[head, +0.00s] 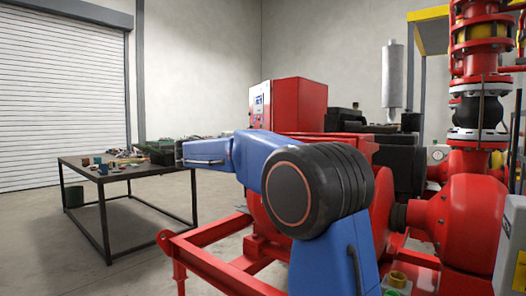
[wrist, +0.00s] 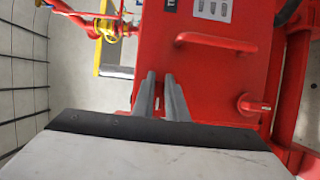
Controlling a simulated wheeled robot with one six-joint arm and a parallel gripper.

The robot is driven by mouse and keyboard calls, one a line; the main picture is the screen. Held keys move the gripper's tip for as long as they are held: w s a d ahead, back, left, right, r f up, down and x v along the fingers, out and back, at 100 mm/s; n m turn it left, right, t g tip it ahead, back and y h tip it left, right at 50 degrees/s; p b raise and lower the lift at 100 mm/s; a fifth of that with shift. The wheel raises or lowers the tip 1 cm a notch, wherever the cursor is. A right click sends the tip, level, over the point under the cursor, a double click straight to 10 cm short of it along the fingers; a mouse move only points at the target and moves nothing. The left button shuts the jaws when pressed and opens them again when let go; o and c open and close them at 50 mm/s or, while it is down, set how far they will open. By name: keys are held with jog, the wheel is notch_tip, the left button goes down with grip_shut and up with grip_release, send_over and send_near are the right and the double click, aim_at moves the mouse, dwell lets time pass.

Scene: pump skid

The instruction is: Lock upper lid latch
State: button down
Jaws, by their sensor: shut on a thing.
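A red lid or panel (wrist: 205,75) fills the middle of the wrist view. A red bar-like handle (wrist: 218,43) runs across its upper part, and a second red lever (wrist: 255,105) with a rounded end stands out lower right. I cannot tell which of them is the upper lid latch. My gripper (wrist: 161,76) shows as two grey fingers close together in front of the panel, left of both handles. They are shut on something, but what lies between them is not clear. My blue arm hides part of the red skid in the head view, and the gripper cannot be made out there.
In the head view a red cabinet (head: 298,103) stands behind my arm. A red skid frame (head: 215,262) lies low in front. Red pump piping (head: 470,215) is close on the right. A dark table (head: 120,172) with small parts stands left, with open floor around it.

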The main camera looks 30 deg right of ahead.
jog(key=shift+w, duration=0.2)
jog(key=c, duration=1.8)
grip_release()
jog(key=shift+r, duration=0.1)
jog(key=shift+o, duration=0.2)
jog(key=shift+w, duration=0.15)
jog(key=a, duration=1.7)
jog(key=shift+w+a, duration=0.15)
jog(key=shift+w, duration=0.15)
